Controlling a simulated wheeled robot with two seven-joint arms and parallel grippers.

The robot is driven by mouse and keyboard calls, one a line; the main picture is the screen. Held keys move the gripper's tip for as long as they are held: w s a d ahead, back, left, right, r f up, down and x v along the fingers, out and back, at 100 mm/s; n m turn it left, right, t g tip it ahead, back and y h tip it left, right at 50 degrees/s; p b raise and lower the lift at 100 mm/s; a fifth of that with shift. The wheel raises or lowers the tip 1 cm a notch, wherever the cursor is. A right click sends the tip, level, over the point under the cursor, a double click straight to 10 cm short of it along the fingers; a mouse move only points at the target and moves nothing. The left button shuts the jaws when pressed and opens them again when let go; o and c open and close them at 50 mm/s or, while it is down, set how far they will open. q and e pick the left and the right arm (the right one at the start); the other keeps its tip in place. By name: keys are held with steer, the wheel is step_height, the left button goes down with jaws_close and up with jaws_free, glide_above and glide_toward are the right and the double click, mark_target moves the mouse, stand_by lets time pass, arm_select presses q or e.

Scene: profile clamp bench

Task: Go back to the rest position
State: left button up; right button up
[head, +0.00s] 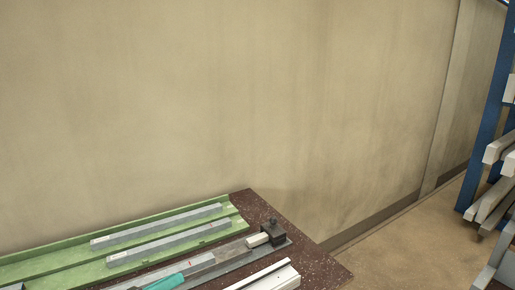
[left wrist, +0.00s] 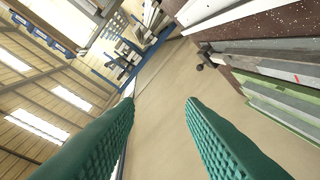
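My left gripper (left wrist: 162,100) is open and empty in the left wrist view. Its two green textured fingers stand well apart, with only floor and wall between them. In the head view a teal fingertip of the left gripper (head: 166,283) shows at the bottom edge, in front of the bench top. The rest of that gripper is cut off by the frame. My right gripper is in neither view.
The dark speckled bench (head: 325,268) carries a green tray (head: 50,265) with grey bars (head: 165,242), a black clamp (head: 273,231) and a white profile (head: 268,278). A blue rack (head: 487,125) with profiles stands at right. Floor (head: 415,250) between is clear.

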arm_select(q)
steer(key=s+a+f+n+t+y, duration=0.1)
steer(key=s+a+f+n+y, duration=0.25)
steer(key=n+y, duration=0.65)
steer(key=s+a+f+n+t+y, duration=0.25)
steer(key=f+n+y, duration=0.2)
steer(key=n, duration=1.25)
steer(key=s+d+f+n+g+h, duration=0.1)
steer(key=s+d+f+n+g, duration=0.2)
steer(key=s, duration=0.4)
steer(key=s+f+n+g, duration=0.3)
steer(key=s+f+g, duration=0.1)
steer(key=s+g, duration=0.15)
steer(key=s+d+f+n+g+h, duration=0.1)
steer(key=s+d+f+n+g, duration=0.2)
steer(key=s, duration=0.5)
step_height(320, 180, down, 28)
steer(key=s+a+g, duration=0.1)
steer(key=a+g, duration=0.1)
steer(key=s+a+f+m+g, duration=0.1)
steer(key=s+a+f, duration=0.1)
steer(key=s+f, duration=1.3)
steer(key=shift+s+a+f+y, duration=0.2)
steer(key=shift+s+y, duration=0.15)
steer(key=shift+s, duration=0.3)
